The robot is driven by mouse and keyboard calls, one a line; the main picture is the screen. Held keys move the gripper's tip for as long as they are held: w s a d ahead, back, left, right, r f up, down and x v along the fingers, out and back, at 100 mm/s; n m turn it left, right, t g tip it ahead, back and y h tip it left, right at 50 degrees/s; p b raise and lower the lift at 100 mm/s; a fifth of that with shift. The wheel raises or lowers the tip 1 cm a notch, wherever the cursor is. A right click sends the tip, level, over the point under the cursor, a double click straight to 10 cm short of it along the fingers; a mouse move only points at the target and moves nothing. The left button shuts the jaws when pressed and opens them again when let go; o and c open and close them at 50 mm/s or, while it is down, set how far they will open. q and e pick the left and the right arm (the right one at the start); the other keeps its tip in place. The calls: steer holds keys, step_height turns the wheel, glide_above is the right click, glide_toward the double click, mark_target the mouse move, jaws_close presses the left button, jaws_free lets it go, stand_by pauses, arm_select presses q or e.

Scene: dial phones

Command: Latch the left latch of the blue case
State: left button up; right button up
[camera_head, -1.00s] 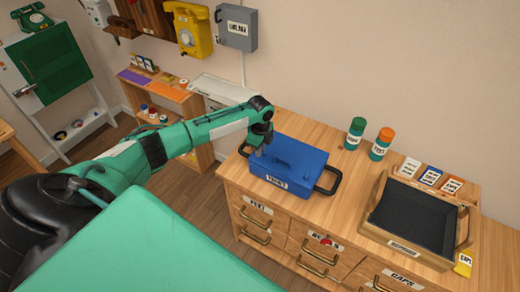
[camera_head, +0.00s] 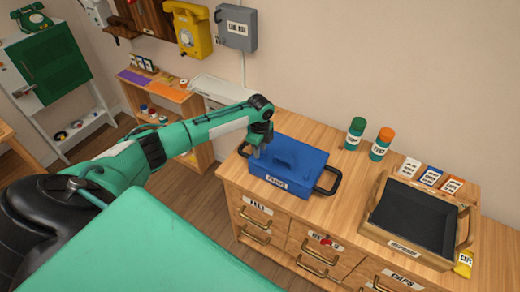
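The blue case (camera_head: 290,165) sits closed on the wooden drawer cabinet, with a dark handle at each end and a white label on its front. My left gripper (camera_head: 257,153) points down at the left end of the case, at or just above its top left edge. Its fingers are small and dark here, so I cannot tell whether they are open or shut, or touching the case. The left latch is not distinguishable; the gripper may hide it. My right gripper is not in view.
A wooden tray (camera_head: 376,220) with a dark inside stands to the right on the cabinet top (camera_head: 345,190). A green-capped bottle (camera_head: 355,134) and an orange-capped bottle (camera_head: 381,144) stand behind. Several label cards lie at the back right. Bare wood separates case and tray.

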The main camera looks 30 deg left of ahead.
arm_select(q)
step_height(320, 180, up, 13)
steer(key=b, duration=0.3)
steer(key=shift+r+b, duration=0.15)
steer(key=shift+b, duration=0.15)
